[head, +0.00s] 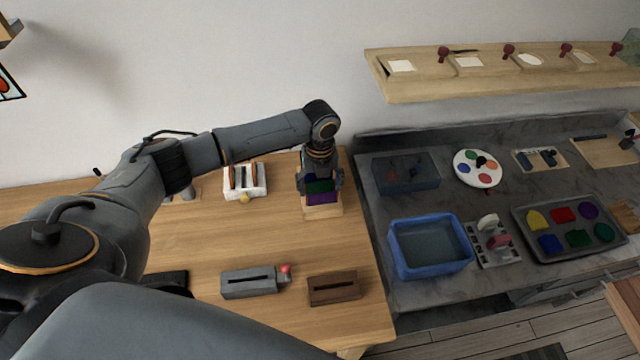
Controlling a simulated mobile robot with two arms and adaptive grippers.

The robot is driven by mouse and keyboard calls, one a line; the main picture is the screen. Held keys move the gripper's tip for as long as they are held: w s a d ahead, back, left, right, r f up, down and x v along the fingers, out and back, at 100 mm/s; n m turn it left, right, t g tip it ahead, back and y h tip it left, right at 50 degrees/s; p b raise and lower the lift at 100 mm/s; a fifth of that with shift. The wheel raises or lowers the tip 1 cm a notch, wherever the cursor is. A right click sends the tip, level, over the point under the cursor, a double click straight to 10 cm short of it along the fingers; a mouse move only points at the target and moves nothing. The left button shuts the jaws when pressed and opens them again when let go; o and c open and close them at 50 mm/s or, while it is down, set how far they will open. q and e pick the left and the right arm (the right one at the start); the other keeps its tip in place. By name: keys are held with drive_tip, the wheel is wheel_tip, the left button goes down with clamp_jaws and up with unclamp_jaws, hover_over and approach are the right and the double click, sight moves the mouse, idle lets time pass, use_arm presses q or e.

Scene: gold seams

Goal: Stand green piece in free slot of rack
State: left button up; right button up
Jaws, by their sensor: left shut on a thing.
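My left gripper (320,184) is shut on a green piece (319,186) near the back right of the wooden table. The green piece is dark and mostly hidden between the fingers. Below and just in front of it is a light wooden rack (323,212) with a purple piece (322,199) in it. The gripper hides the back of the rack, so its slots do not show. I cannot tell whether the green piece touches the rack. My right gripper is not in view.
A white holder (246,192) with brown pieces stands left of the gripper. A grey slotted block (248,288) and a brown slotted block (335,294) lie nearer. On the dark counter are a blue bin (430,268) and a tray (540,252) of coloured pieces. The table's middle is clear.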

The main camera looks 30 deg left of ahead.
use_arm(q)
drive_tip(key=o, duration=1.2)
drive_tip(key=shift+r, duration=0.15)
wheel_tip(320, 180, up, 7)
drive_tip(key=p, duration=0.7)
drive_tip(key=shift+f, duration=0.2)
